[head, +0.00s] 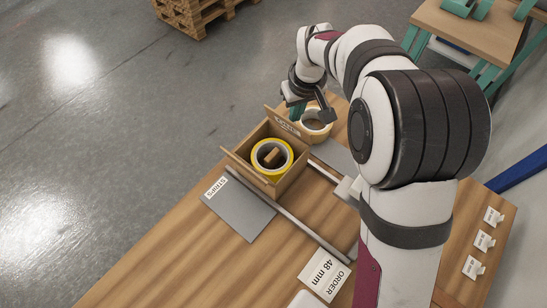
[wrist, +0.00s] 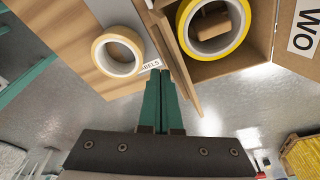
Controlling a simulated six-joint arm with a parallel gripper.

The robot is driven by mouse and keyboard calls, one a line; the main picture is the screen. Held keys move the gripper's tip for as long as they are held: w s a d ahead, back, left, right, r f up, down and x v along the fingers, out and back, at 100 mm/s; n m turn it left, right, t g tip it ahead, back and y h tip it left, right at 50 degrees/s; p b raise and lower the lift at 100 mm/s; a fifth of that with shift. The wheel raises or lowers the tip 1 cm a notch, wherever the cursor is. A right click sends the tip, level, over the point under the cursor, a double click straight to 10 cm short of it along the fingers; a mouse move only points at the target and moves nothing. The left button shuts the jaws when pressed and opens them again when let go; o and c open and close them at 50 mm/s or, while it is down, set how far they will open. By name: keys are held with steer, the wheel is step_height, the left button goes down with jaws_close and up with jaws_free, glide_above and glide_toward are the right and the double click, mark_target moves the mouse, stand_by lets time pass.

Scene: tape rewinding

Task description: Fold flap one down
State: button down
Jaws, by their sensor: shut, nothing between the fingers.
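An open cardboard box (head: 290,181) stands on the table with a yellow-rimmed tape roll (head: 288,158) inside it. The roll also shows in the wrist view (wrist: 239,38), with a brown block in its middle. A raised flap (head: 287,124) with a label stands at the box's far side; another flap (head: 236,165) sticks out at the left. Which one is flap one I cannot tell. My gripper (head: 295,112) is shut and empty at the far side, outside the box. In the wrist view its teal fingers (wrist: 161,78) are beside a flap (wrist: 182,72); contact is unclear.
A grey mat (head: 240,212) marked STRIPS and an ORDER 48 mm card (head: 325,272) lie nearer. A metal rail (head: 290,218) runs along the box's right. The table's left front is clear.

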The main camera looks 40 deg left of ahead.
steer(key=shift+s, duration=3)
steer(key=a+v, duration=0.1)
steer(key=v, duration=0.6)
steer(key=shift+w, duration=0.4)
steer(key=shift+a+r, duration=0.1)
